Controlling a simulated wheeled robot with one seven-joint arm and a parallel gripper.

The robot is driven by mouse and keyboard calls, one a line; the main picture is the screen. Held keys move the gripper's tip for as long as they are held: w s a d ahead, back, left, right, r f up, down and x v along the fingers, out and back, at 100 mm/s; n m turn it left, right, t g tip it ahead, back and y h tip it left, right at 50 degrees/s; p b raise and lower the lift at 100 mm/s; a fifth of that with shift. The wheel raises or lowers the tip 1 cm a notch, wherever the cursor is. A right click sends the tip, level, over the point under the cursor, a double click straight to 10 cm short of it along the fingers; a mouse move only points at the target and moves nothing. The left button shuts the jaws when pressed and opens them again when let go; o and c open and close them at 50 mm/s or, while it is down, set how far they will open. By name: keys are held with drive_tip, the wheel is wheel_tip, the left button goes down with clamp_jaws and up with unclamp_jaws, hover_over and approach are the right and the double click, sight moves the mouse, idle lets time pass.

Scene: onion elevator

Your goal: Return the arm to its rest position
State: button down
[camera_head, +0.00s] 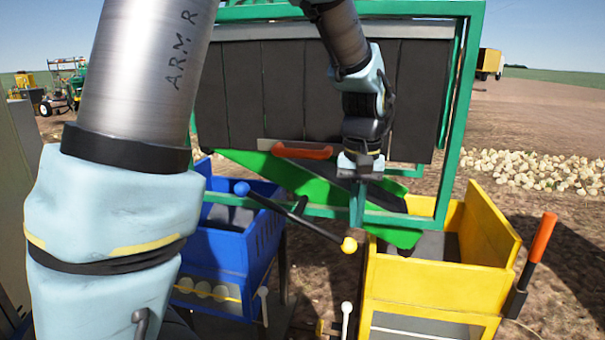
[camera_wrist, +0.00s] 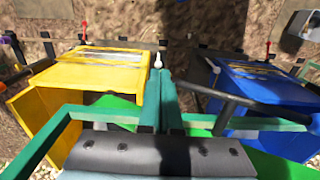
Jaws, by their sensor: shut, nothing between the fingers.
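My arm reaches from the left foreground over the top of the green-framed onion elevator (camera_head: 476,75) and hangs down in front of its dark flaps in the head view.
A blue bin (camera_head: 215,255) stands left and a yellow bin (camera_head: 435,285) right under the green chute (camera_head: 265,170). An orange-handled lever (camera_head: 541,240) is beside the yellow bin. A red handle (camera_head: 302,151) is near the gripper. An onion heap (camera_head: 540,170) lies behind.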

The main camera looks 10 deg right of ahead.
drive_tip(key=a+f+n, duration=0.2)
drive_tip(key=a, duration=1.2)
drive_tip(key=a+f+n+t, duration=0.1)
drive_tip(key=a+f, duration=0.1)
drive_tip(key=a, duration=1.2)
drive_tip(key=shift+w+f+n+t, duration=0.2)
drive_tip(key=shift+w+n+t, duration=0.1)
drive_tip(key=shift+n, duration=0.1)
